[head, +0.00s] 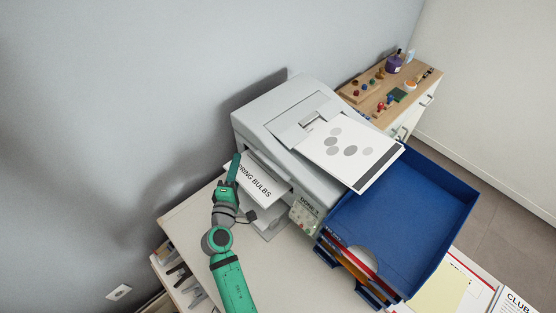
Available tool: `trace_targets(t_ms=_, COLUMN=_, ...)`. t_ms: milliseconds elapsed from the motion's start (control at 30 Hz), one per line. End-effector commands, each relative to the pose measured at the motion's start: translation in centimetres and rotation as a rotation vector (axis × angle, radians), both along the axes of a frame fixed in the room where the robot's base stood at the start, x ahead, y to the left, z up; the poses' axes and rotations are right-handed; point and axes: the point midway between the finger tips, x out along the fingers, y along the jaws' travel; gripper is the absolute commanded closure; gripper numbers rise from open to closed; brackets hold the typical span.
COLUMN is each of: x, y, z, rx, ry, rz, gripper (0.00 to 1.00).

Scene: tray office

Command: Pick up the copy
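A white printed sheet reading "...RING BULBS" (262,181) sticks out of the slot on the left side of the printer (262,112); I take it as the copy. My gripper (235,163) is at the left end of this sheet and overlaps its outer edge in the picture. I cannot tell whether it touches the sheet, or whether its fingers are apart or closed. A second sheet with grey ovals (345,143) lies on top of the printer.
A blue tray (405,225) stands right of the printer, with folders (362,268) at its front. A wooden-topped cabinet (425,80) with small items is behind. Papers (440,290) lie at lower right. The table (195,222) is clear left of the printer, near the wall.

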Motion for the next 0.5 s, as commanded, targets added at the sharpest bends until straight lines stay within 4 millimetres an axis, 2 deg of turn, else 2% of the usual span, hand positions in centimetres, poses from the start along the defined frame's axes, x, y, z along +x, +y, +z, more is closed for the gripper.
trace_targets(t_ms=133, x=1.44, y=-0.26, z=-0.04, rx=-0.001, ry=0.000, rz=-0.002, gripper=0.72)
trace_targets(t_ms=400, x=1.65, y=-0.23, z=-0.08, rx=-0.001, ry=0.001, rz=-0.001, gripper=0.72)
trace_targets(t_ms=500, x=1.63, y=-0.19, z=-0.08, rx=-0.001, ry=0.001, rz=0.000, gripper=0.96)
